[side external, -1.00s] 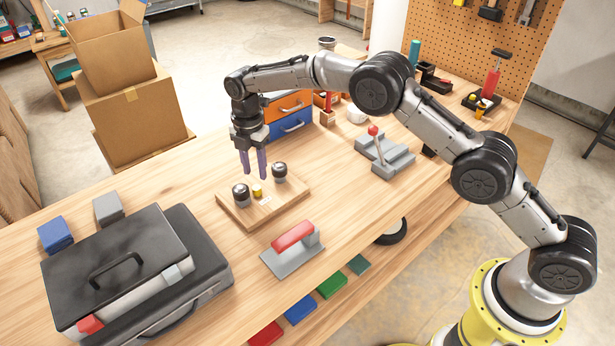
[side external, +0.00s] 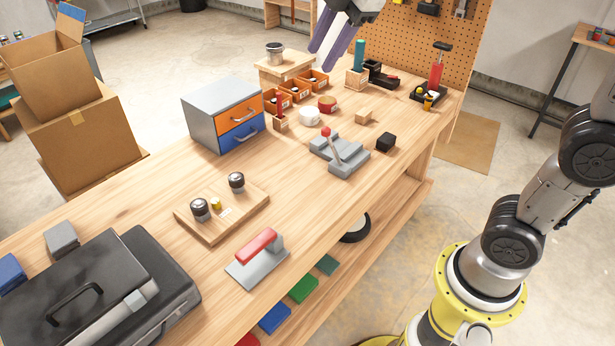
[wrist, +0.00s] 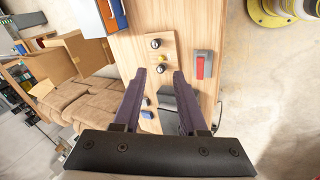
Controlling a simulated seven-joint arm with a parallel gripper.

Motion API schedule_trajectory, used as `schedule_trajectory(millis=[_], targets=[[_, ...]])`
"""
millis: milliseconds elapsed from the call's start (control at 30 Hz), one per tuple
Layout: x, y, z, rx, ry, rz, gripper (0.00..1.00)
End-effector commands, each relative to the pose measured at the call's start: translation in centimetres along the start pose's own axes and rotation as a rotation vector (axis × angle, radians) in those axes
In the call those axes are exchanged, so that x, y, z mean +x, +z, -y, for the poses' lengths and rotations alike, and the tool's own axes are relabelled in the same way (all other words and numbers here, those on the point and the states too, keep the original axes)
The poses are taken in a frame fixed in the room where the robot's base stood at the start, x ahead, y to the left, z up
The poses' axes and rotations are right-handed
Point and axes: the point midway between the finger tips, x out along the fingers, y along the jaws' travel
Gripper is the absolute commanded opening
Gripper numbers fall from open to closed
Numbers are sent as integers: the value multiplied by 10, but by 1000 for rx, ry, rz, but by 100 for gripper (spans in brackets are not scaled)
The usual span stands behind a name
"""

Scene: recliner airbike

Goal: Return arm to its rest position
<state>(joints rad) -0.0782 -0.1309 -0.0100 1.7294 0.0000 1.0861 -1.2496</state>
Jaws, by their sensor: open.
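My gripper (side external: 337,40) is at the top of the side external view, raised high above the back part of the workbench, its purple fingers apart with nothing between them. In the wrist view my gripper (wrist: 168,100) also shows its two dark purple fingers spread, with the bench far below. The upper part of my arm runs out of the side external view. A wooden board (side external: 222,222) with two dark-topped knobs and a small yellow piece lies on the bench (side external: 330,215), well away from the fingers.
A cabinet with orange and blue drawers (side external: 225,115), a grey lever device (side external: 340,155), a red-handled trowel (side external: 258,258) and a black case (side external: 95,290) stand on the bench. Orange bins (side external: 295,90) and a pegboard (side external: 500,50) are at the back. Cardboard boxes (side external: 75,125) stand left.

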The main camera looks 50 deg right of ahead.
Motion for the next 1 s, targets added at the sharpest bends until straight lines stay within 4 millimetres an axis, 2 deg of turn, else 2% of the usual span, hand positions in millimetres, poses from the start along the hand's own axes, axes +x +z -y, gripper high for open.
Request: schedule_trajectory(millis=[33,100,267,367,500,600,733,900,1000], targets=[[-12,10,18,66,19,-2,42],[-23,22,42,169,39,-4,42],[-33,48,102,424,76,-14,42],[-29,61,138,588,88,-20,42],[-12,77,186,835,86,-22,42],[3,84,210,991,66,-10,42],[19,89,226,1161,37,15,42],[20,88,224,1296,47,2,42],[20,88,223,1321,47,1,42]])
